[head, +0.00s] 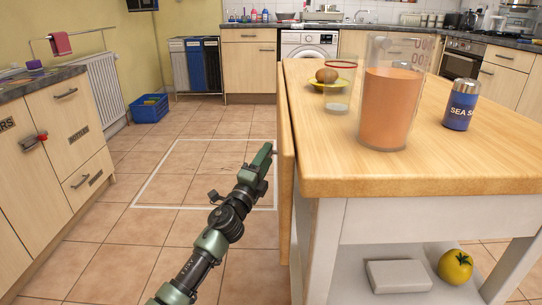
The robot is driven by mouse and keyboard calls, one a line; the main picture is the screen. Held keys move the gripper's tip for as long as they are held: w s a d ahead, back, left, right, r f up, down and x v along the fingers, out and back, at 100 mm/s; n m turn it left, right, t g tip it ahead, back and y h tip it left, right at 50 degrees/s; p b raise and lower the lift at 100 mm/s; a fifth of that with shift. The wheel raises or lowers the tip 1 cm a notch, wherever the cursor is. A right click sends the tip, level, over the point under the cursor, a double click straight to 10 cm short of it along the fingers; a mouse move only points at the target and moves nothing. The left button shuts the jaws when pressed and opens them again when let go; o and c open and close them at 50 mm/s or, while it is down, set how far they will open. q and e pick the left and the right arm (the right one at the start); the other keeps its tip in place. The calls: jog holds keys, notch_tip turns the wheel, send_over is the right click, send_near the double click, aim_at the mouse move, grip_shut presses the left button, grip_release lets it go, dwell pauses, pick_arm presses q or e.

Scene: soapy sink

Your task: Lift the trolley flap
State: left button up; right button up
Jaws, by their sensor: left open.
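The wooden-topped trolley (340,180) stands at the right, with white legs and a lower shelf. Its wooden flap (286,150) hangs straight down along the trolley's left side and shows nearly edge-on. My left gripper (266,154) is beside the flap's outer face, just left of it, pointing up and away. It is open, with nothing visible in it. I cannot tell whether it touches the flap. The flap's broad outer face is mostly hidden by the viewing angle. My right gripper is out of view.
A white box (399,277) and a yellow tomato (455,267) are on the shelf. The tiled floor left of the trolley is clear.

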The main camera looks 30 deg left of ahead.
pick_arm(q)
jog(key=shift+x, duration=1.2)
grip_shut()
jog(key=shift+f, duration=0.1)
dwell(0.5)
